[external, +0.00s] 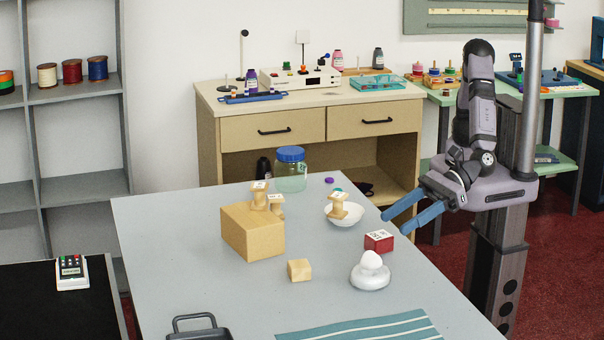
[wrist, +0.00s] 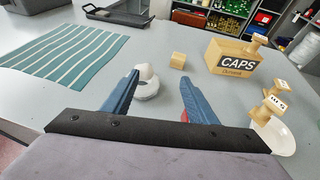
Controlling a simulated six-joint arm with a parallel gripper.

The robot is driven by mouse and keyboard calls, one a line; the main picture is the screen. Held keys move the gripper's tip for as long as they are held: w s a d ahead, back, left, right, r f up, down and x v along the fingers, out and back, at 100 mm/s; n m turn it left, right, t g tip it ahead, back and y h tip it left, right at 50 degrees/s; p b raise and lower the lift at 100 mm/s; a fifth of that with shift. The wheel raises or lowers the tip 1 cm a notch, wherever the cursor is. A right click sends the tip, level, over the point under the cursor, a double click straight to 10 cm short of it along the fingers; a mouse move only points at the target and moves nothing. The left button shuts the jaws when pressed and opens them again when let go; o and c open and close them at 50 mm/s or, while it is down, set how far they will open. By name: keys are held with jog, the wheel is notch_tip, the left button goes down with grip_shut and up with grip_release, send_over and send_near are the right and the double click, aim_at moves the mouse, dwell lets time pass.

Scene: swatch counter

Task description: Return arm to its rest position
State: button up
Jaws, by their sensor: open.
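My gripper (external: 390,223) is open and empty at the right edge of the grey table (external: 170,225), beside the white bowl (external: 337,219) and the red block (external: 379,241). My arm is folded, its elbow bent high above the gripper. In the wrist view, my gripper's blue fingers (wrist: 160,76) are spread apart, with nothing held between them. The white rounded piece (wrist: 148,73) on its white base shows beyond the left finger. The red block is almost wholly hidden behind the right finger.
A wooden cube (external: 300,270), striped cloth (external: 360,328), black tray (external: 200,332) and blue-lidded jar (external: 290,175) are on the table. A grey post (external: 531,90) stands close to my arm.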

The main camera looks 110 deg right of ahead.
jog(key=w+d+r+m+h+b, duration=0.1)
jog(key=w+d+m+h, duration=0.15)
jog(key=d, duration=0.45)
jog(key=w+d+r+m+h+b, duration=0.1)
jog(key=w+d+r+m+h, duration=0.15)
jog(key=d, duration=0.45)
jog(key=s+d+f+m+g+h, duration=0.1)
jog(key=d+m, duration=0.1)
jog(key=d, duration=0.3)
jog(key=s+d+f+m+g+h, duration=0.1)
jog(key=d+m+h, duration=0.1)
jog(key=d, duration=0.4)
jog(key=s+d+f+m+g+h+b, duration=0.1)
jog(key=d+m+g, duration=0.1)
jog(key=d, duration=0.3)
jog(key=shift+s+d+m+h, duration=0.3)
jog(key=shift+d+m+h, duration=0.05)
jog(key=shift+m+h, duration=0.05)
jog(key=s+d+f+m+g+y+p, duration=0.1)
jog(key=s+d+f+m+g+p, duration=0.1)
jog(key=s+d+f+m+g, duration=0.65)
jog(key=s+a+f+m+g+y+p, duration=0.1)
jog(key=s+m+y, duration=0.5)
jog(key=m, duration=1.1)
jog(key=s+a+p, duration=0.1)
jog(key=s, duration=0.2)
jog(key=shift+s+f+y, duration=0.3)
jog(key=shift+s+f, duration=0.1)
